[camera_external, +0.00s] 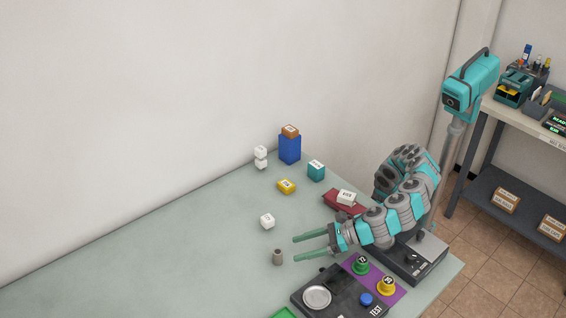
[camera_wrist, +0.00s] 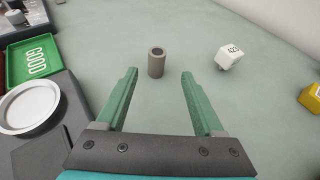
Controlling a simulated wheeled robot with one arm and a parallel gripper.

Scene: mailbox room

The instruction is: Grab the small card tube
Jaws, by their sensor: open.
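The small card tube (camera_external: 278,257) is a short grey-brown cylinder standing upright on the table. In the wrist view the tube (camera_wrist: 156,62) stands just beyond my fingertips, roughly midway between them, with its dark hollow top showing. My gripper (camera_external: 295,248) has two long green fingers, spread apart and empty, pointing toward the tube. In the wrist view the gripper (camera_wrist: 160,73) is open, and neither finger appears to touch the tube.
A white cube (camera_external: 267,221) marked with a number stands near the tube. A yellow block (camera_external: 286,186), a teal block (camera_external: 316,170) and a tall blue block (camera_external: 290,149) are farther back. A dark test station (camera_external: 340,302) with a round plate (camera_external: 317,297) is at the front.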

